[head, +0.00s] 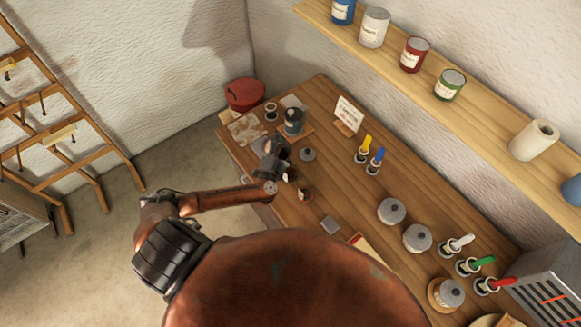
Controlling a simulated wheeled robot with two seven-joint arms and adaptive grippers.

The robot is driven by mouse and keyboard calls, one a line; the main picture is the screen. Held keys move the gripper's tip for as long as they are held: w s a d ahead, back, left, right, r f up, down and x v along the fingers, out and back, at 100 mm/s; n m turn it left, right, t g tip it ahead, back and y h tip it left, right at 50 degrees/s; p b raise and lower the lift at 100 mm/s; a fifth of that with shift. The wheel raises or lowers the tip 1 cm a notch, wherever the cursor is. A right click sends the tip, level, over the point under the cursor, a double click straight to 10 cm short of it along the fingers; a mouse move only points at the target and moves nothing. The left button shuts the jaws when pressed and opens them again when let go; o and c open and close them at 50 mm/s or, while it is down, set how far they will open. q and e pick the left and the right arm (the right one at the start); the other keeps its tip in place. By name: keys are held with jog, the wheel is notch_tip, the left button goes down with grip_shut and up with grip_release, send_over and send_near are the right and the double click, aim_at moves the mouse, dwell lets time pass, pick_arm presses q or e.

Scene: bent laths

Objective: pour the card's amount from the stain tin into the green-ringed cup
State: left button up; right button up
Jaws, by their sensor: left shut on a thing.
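A dark grey tin (293,122) with a pale label, which looks like the stain tin, is at the far left end of the bench, roughly upright. My left gripper (282,145) is at its near side and appears shut on it. I cannot tell whether the tin touches the board under it. A small pale cup (271,112) with a dark inside stands left of the tin; no green ring can be made out on it. The white card (348,111) stands in a wooden holder to the right; its writing is too small to read. My right gripper is out of view.
A loose grey lid (307,155) and a small brown-and-white container (304,193) lie near my left gripper. Brushes with yellow (365,147) and blue (376,158) handles stand to the right. Lidded grey pots (391,211) stand farther right. A red bucket (245,95) is beyond the bench's end.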

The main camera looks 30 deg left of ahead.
pick_arm(q)
jog(key=f+n+p, duration=0.1)
jog(key=p, duration=0.2)
jog(key=f+n+g+h+p, duration=0.1)
jog(key=n+p, duration=0.1)
jog(key=p, duration=0.2)
jog(key=n+g+p, duration=0.1)
jog(key=n+p, duration=0.1)
jog(key=p, duration=0.1)
jog(key=shift+w+a+f+h, duration=0.1)
jog(key=shift+a+f+h, duration=0.2)
jog(key=shift+f, duration=0.1)
dwell(0.4)
